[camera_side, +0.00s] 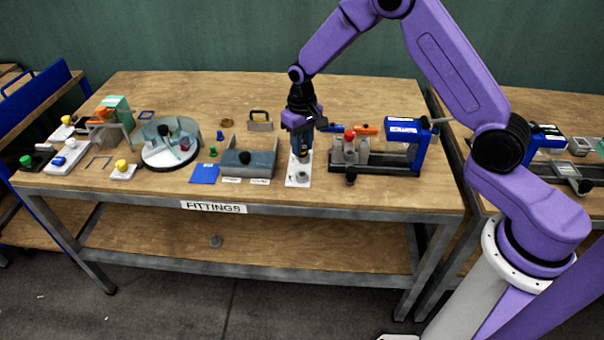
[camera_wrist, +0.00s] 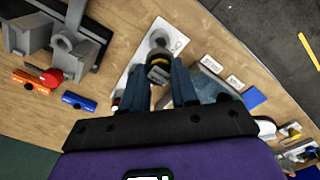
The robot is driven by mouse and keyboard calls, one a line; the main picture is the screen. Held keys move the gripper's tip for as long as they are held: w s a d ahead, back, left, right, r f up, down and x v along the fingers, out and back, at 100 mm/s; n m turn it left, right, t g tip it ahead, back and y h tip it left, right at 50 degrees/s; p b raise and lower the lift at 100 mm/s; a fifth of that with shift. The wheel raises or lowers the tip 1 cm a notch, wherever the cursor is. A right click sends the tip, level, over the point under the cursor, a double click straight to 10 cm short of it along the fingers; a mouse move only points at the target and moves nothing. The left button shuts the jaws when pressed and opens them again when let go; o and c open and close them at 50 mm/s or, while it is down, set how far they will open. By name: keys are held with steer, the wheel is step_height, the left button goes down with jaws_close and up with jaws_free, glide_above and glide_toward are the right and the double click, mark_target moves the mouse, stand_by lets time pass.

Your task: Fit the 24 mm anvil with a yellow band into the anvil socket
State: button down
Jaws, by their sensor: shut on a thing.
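My gripper (camera_side: 301,152) is over a narrow white plate (camera_side: 291,182). In the wrist view, its two blue-grey fingers (camera_wrist: 159,84) are shut on a dark anvil with a yellow band (camera_wrist: 157,72). A round grey fitting (camera_side: 303,176), which looks like the anvil socket, stands on the near end of the plate. It also shows in the wrist view (camera_wrist: 158,39), just beyond the held anvil. The anvil's lower end is hard to see, so I cannot tell whether it touches the plate.
A blue-and-grey press (camera_side: 409,140) with a red knob (camera_side: 349,134) stands close on the right. A grey block fixture (camera_side: 249,162) and a blue square (camera_side: 205,173) lie to the left. A round turntable (camera_side: 166,158) stands farther left. The table's front right is clear.

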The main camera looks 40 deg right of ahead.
steer(key=shift+d+r, duration=0.1)
steer(key=shift+r, duration=0.1)
steer(key=s+d+r, duration=0.1)
steer(key=d, duration=0.6)
steer(key=s+d+r, duration=0.2)
steer(key=d, duration=0.6)
steer(key=shift+s+d+r, duration=0.15)
steer(key=shift+s+d, duration=0.05)
steer(key=shift+s, duration=0.1)
steer(key=shift+f, duration=2.9)
steer(key=shift+f, duration=1.5)
